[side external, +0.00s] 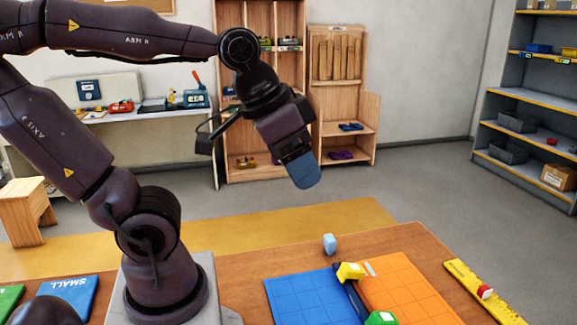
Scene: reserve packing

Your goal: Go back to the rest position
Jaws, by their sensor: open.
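My gripper (305,172) hangs in the air above the far side of the table, tilted down to the right. It is seen from the side, with a blue finger pad facing the camera, and nothing shows held in it. The gap between the fingers is hidden from this angle.
A blue grid mat (300,297) and an orange grid mat (405,290) lie side by side. A yellow block (350,272) and a green block (381,318) sit near their divider. A yellow strip (500,308) bears a red-and-white piece. A blue SMALL panel (70,297) lies left.

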